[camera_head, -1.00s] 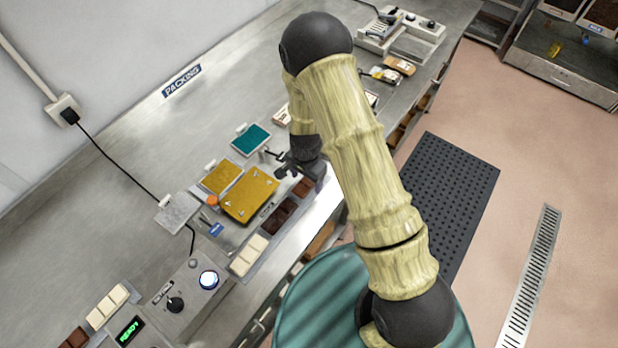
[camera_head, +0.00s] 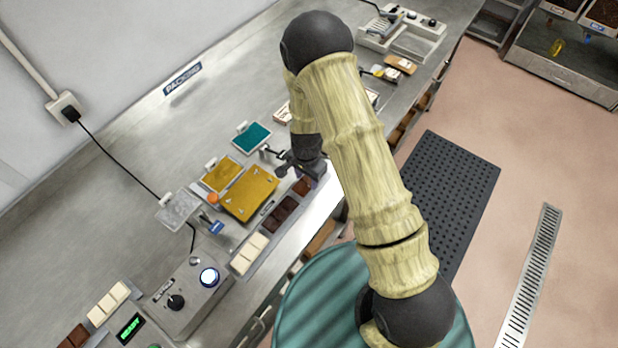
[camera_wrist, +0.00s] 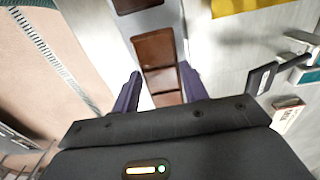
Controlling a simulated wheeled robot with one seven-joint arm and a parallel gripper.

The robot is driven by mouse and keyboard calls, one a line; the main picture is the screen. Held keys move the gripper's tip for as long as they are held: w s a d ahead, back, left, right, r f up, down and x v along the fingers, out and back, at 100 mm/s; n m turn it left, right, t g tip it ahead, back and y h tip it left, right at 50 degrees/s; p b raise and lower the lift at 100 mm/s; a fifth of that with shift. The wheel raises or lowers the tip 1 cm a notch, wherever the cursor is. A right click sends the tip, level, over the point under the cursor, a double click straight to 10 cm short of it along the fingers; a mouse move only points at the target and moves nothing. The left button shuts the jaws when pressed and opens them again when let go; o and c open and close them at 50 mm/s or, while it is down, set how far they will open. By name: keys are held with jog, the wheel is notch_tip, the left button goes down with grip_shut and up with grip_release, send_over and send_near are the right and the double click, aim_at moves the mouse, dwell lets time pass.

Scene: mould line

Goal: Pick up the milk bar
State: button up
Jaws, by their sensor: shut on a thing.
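The milk bar (camera_wrist: 155,48) is a brown, segmented chocolate bar. In the wrist view it runs lengthwise between the two dark fingers of my gripper (camera_wrist: 159,74), which is shut on it. In the head view the milk bar (camera_head: 302,187) shows partly below my dark gripper (camera_head: 295,170), at the right end of the row of bars. Its far end is hidden by my arm. I cannot tell whether it is clear of the surface under it.
A darker bar (camera_head: 280,213) and a white bar (camera_head: 249,254) lie in the same row to the left. A yellow plate (camera_head: 249,193) and a teal tray (camera_head: 252,138) are behind. A control box (camera_head: 184,295) stands front left.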

aim_at(307, 181)
jog(key=shift+r, duration=0.1)
notch_tip(307, 181, up, 10)
jog(key=b, duration=0.3)
dwell(0.3)
dwell(0.5)
